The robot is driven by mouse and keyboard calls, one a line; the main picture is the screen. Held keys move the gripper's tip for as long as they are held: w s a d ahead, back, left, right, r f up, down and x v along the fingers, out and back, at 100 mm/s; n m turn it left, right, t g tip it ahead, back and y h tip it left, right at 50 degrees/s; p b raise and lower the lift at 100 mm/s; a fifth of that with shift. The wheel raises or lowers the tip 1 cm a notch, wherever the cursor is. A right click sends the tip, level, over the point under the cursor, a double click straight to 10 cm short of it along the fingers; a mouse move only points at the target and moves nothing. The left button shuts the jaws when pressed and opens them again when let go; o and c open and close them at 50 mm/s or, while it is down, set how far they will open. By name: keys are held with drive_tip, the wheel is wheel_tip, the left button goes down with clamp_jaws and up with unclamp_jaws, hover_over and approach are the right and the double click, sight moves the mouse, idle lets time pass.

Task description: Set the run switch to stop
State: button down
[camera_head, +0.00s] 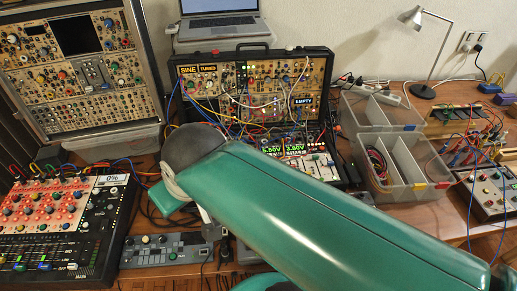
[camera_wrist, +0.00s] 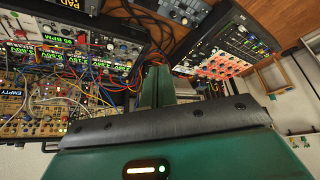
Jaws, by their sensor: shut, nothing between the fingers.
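The run switch cannot be picked out for certain in either view. A low grey control box (camera_head: 165,250) with small knobs and buttons lies at the front of the table. It also shows at the top of the wrist view (camera_wrist: 172,10), its lettering too small to read. My gripper (camera_wrist: 156,72) is shut and empty in the wrist view, pointing toward cables and dark table between the cases. It touches no switch that I can see. In the head view my green arm crosses the front middle and hides part of the table; the fingertips cannot be made out there.
A patched synth case (camera_head: 175,70) stands mid-table, with many cables hanging. A mixer-like panel (camera_head: 110,215) is at left, below a tall rack (camera_head: 152,85). Clear bins (camera_head: 412,190), a lamp (camera_head: 424,91) and a switch box (camera_head: 482,212) are at right. Little table is free.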

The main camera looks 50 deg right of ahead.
drive_tip(key=w+d+f+m+g, duration=0.2)
drive_tip(key=w+d+g, duration=0.2)
drive_tip(key=w+d, duration=1.15)
drive_tip(key=d+f+m+g+y, duration=0.1)
drive_tip(key=d+f, duration=0.5)
drive_tip(key=d, duration=0.5)
drive_tip(key=d+f+g+y, duration=0.1)
drive_tip(key=d+f, duration=0.5)
drive_tip(key=d, duration=0.6)
drive_tip(key=shift+s+f+m, duration=0.15)
drive_tip(key=shift+f+m, duration=0.15)
drive_tip(key=shift+m, duration=0.1)
drive_tip(key=f, duration=0.3)
drive_tip(key=a+f, duration=0.1)
drive_tip(key=f, duration=0.2)
drive_tip(key=a+f, duration=0.1)
drive_tip(key=f, duration=0.2)
drive_tip(key=shift+s+f, duration=0.2)
drive_tip(key=shift+f, duration=0.2)
